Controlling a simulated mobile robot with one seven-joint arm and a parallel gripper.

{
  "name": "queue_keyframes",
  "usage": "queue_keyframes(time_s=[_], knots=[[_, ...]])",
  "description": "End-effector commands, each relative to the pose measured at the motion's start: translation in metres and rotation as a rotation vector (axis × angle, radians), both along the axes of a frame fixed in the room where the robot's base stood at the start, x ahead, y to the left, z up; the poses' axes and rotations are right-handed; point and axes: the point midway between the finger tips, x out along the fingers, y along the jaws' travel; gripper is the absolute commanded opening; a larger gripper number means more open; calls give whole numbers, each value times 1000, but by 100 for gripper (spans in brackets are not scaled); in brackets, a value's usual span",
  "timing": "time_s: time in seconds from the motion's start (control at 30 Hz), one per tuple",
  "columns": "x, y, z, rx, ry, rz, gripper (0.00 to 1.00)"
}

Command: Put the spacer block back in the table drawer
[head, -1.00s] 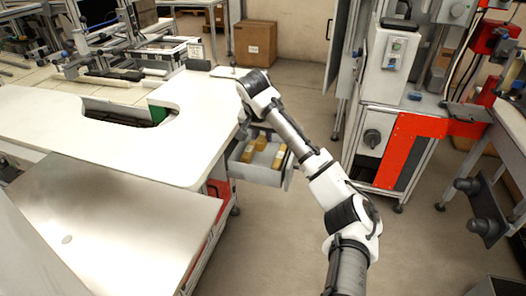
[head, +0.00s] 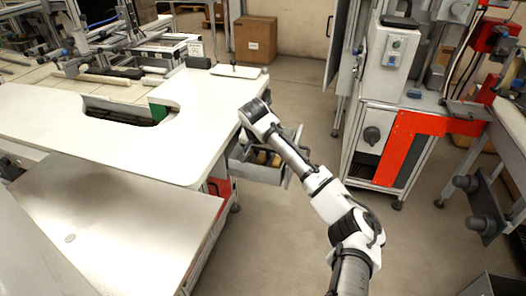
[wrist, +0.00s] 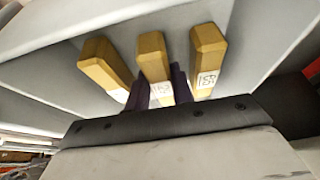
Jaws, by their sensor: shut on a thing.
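Three yellow blocks with white labels show in the wrist view, side by side. The middle one, the spacer block (wrist: 153,55), is between the two dark fingers of my gripper (wrist: 160,86), which is shut on it. The left block (wrist: 102,64) and the right block (wrist: 208,50) stand close on either side of the fingers. The grey drawer (wrist: 270,25) surrounds them. In the head view the table drawer (head: 256,174) is pulled open below the white table's right edge, and my arm hides the gripper and most of the blocks. I cannot tell whether the held block touches the drawer floor.
The white tabletop (head: 190,110) lies left of the drawer, with a lower metal surface (head: 110,220) in front. A grey and red machine cabinet (head: 385,130) stands to the right. A cardboard box (head: 256,38) is at the back. Floor is open between table and cabinet.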

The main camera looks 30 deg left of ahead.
Motion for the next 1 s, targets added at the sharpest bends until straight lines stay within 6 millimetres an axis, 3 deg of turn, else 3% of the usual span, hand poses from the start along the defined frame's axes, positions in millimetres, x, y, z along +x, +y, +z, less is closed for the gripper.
queue_keyframes(time_s=[0.03,0.2,0.57,1.0], knots=[[0,0,-1,1,1,0,26],[0,0,0,0,0,0,45],[-2,0,9,1,-3,1,45],[-35,-8,91,1,-3,2,45]])
